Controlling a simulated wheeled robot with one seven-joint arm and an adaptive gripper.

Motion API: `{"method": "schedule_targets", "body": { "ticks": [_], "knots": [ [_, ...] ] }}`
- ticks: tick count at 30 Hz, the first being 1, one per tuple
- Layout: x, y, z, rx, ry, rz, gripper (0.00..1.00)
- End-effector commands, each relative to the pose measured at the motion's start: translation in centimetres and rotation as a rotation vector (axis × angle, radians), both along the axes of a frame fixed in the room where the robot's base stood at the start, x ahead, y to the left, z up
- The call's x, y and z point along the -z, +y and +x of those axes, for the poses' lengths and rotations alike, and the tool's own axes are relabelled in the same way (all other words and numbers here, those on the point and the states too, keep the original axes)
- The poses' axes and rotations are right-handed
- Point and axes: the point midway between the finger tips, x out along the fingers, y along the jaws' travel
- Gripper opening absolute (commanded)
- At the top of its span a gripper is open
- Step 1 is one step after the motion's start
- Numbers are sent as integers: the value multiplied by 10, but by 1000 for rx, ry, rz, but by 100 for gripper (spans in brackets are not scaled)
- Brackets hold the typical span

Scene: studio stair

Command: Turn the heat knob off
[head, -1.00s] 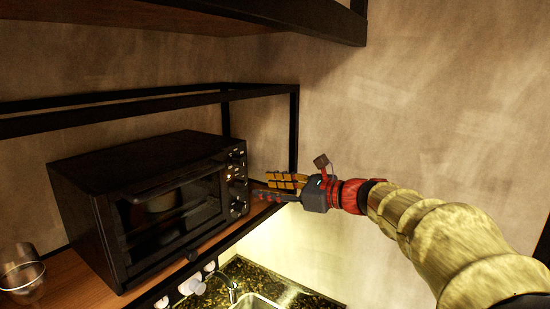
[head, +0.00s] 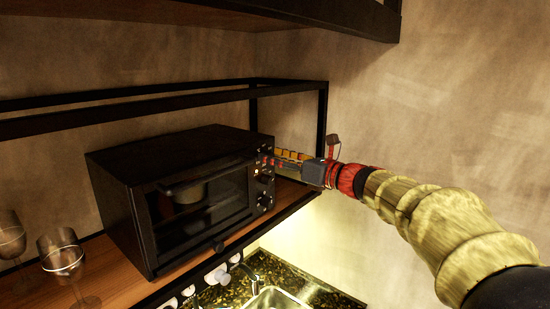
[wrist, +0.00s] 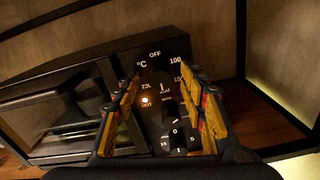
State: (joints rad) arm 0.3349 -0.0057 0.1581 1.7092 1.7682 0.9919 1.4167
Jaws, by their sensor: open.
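The black toaster oven (head: 165,150) stands on a wooden shelf, with its control panel on the right side of its front. In the wrist view, the heat knob (wrist: 163,88) is a dark dial with OFF, °C and temperature numbers around it. An orange light (wrist: 146,100) glows at its lower left. My gripper (wrist: 165,85) is open, with one yellow-padded finger on each side of the dial. I cannot tell whether the fingers touch the knob. In the head view, my gripper (head: 276,157) reaches the upper panel from the right and hides the top knob.
Lower knobs (wrist: 177,132) sit just below the dial, close to the fingers. A black frame post (head: 322,125) stands behind my gripper. Glasses (head: 62,258) stand left of the oven. A sink (head: 277,299) lies below; free room is to the right.

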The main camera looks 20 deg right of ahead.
Motion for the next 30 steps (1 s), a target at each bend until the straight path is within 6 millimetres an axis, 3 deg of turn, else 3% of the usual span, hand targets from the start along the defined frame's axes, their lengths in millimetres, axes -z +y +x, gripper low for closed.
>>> {"method": "schedule_targets", "body": {
  "ticks": [8,30],
  "knots": [
    [0,1,1,0,-1,-1,42],
    [0,0,1,1,0,-1,0]
  ]
}}
